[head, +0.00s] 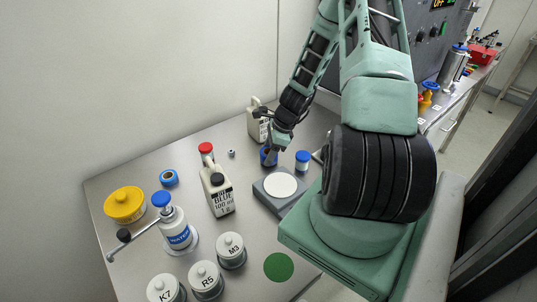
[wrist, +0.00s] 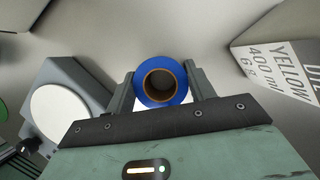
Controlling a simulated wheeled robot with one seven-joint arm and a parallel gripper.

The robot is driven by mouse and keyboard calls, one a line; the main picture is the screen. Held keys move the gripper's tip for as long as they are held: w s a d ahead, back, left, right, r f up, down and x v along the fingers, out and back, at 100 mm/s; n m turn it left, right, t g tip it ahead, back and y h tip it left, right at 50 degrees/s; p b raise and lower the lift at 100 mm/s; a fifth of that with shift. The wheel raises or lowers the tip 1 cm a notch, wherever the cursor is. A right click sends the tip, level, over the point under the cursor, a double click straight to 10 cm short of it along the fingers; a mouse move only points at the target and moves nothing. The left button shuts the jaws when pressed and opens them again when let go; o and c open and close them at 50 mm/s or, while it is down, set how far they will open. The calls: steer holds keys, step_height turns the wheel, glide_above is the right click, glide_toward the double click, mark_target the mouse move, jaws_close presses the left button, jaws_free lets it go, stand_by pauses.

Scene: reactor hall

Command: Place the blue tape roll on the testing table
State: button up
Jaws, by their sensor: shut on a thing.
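The blue tape roll (wrist: 160,82), with a brown core, is between the two fingers of my gripper (wrist: 160,88) in the wrist view. My gripper is shut on it. In the head view my gripper (head: 271,153) reaches down over the steel table (head: 130,187), and the blue roll (head: 267,158) shows partly behind the fingers. I cannot tell whether the roll touches the tabletop. A second blue ring (head: 168,177) with a brown inside lies at the table's left.
A grey scale with a white round plate (head: 280,186) sits beside my gripper, with a blue-capped jar (head: 302,160) to the right. A white jug labelled YELLOW (wrist: 280,68) stands close by. Other bottles (head: 216,186) and lidded jars (head: 230,250) crowd the left and front.

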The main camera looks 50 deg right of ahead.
mark_target(268, 151)
step_height(268, 151, up, 9)
steer(key=shift+r+b, duration=0.2)
steer(key=shift+b, duration=0.45)
steer(key=shift+s, duration=0.15)
